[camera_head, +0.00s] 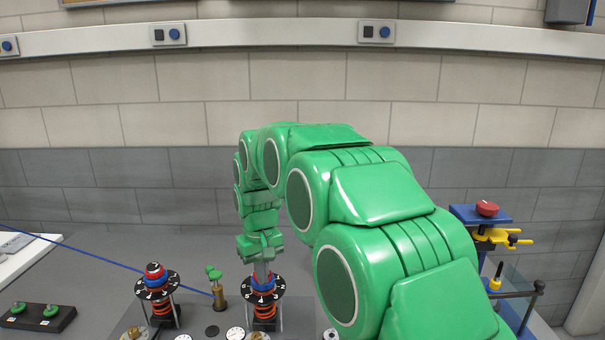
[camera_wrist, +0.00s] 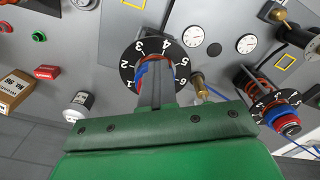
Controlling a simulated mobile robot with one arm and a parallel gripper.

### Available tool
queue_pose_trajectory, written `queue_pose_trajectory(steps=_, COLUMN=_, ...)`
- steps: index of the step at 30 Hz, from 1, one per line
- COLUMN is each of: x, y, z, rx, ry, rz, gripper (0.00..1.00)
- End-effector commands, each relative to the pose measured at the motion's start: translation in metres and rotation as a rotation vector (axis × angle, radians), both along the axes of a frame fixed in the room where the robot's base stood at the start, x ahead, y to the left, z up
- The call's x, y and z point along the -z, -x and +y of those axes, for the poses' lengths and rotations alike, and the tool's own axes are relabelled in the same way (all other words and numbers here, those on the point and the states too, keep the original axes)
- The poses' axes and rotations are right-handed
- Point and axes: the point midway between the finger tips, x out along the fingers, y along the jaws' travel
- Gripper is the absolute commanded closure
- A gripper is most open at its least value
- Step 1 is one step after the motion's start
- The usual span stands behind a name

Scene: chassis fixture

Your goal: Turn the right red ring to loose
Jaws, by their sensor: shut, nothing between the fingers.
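The right red ring (camera_wrist: 143,67) sits on top of a post above a blue ring (camera_head: 262,284) and a black numbered dial (camera_head: 265,297). My gripper (camera_head: 262,270) points down over this post, its grey fingers shut and reaching the ring's top. In the wrist view the shut fingers (camera_wrist: 155,88) cover much of the red ring, so I cannot tell whether they touch it. The left red ring (camera_head: 154,269) stands on a similar post with its own dial (camera_head: 157,286), which also shows at the right of the wrist view (camera_wrist: 267,104).
White gauges (camera_head: 235,333) lie on the grey panel. A black box with green buttons (camera_head: 38,316) is at the left. A blue stand with a red button (camera_head: 487,209) is at the right.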

Motion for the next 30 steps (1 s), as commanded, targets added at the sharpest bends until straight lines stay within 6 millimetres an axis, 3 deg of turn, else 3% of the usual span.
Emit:
queue_pose_trajectory(steps=1, x=0.01, y=0.003, z=-0.007, rx=0.004, ry=0.015, rz=0.024, gripper=1.0)
queue_pose_trajectory(steps=9, x=0.011, y=0.0, z=-0.014, rx=0.006, ry=0.018, rz=0.025, gripper=1.0)
queue_pose_trajectory(steps=30, x=0.002, y=-0.012, z=-0.022, rx=0.003, ry=0.006, rz=0.005, gripper=1.0)
